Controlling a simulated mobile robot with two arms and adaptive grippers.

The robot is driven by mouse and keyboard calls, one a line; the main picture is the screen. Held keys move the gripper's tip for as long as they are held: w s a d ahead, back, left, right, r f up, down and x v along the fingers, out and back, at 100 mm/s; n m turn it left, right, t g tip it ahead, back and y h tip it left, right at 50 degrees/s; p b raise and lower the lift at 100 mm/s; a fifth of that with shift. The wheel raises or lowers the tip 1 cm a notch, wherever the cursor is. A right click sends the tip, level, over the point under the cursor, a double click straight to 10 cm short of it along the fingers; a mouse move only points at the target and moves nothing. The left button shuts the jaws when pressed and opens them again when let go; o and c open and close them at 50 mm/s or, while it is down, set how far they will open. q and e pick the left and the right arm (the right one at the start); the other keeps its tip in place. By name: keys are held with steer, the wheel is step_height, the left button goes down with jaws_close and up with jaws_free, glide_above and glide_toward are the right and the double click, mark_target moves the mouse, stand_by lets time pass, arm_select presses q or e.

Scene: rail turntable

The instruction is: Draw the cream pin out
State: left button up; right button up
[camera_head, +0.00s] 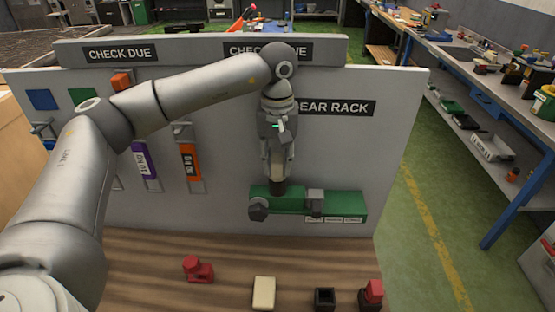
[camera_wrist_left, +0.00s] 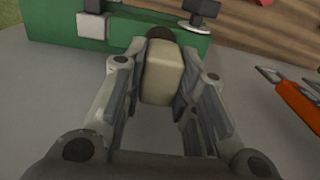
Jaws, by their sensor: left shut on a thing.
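The cream pin (camera_wrist_left: 162,75) shows in the left wrist view as a pale block between the two fingers of my left gripper (camera_wrist_left: 160,90). My left gripper is shut on it. In the head view my left gripper (camera_head: 278,165) points down at the green fixture (camera_head: 290,202) on the grey panel, and hides most of the pin. A dark round part (camera_head: 278,187) lies between the fingertips and the top of the green fixture. I cannot tell how far the pin sits in the fixture. My right gripper is not in view.
A red piece (camera_head: 198,270), a cream block (camera_head: 263,292), a dark square socket (camera_head: 324,298) and a red-and-black piece (camera_head: 371,294) stand on the wooden table (camera_head: 130,262). Orange (camera_head: 190,163) and purple (camera_head: 146,160) tags hang on the panel (camera_head: 220,215) left of the gripper.

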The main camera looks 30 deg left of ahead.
arm_select(q)
jaws_close()
steer(key=shift+r, duration=0.1)
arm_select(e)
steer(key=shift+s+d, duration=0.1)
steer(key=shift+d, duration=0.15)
arm_select(q)
steer(key=shift+r, duration=0.25)
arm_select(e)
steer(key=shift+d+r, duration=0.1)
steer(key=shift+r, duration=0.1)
arm_select(q)
steer(key=shift+r+p, duration=0.45)
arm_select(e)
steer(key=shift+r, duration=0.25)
arm_select(q)
steer(key=shift+r+p, duration=0.6)
steer(key=shift+r, duration=0.4)
steer(key=shift+r+p, duration=1.25)
steer(key=shift+r, duration=0.75)
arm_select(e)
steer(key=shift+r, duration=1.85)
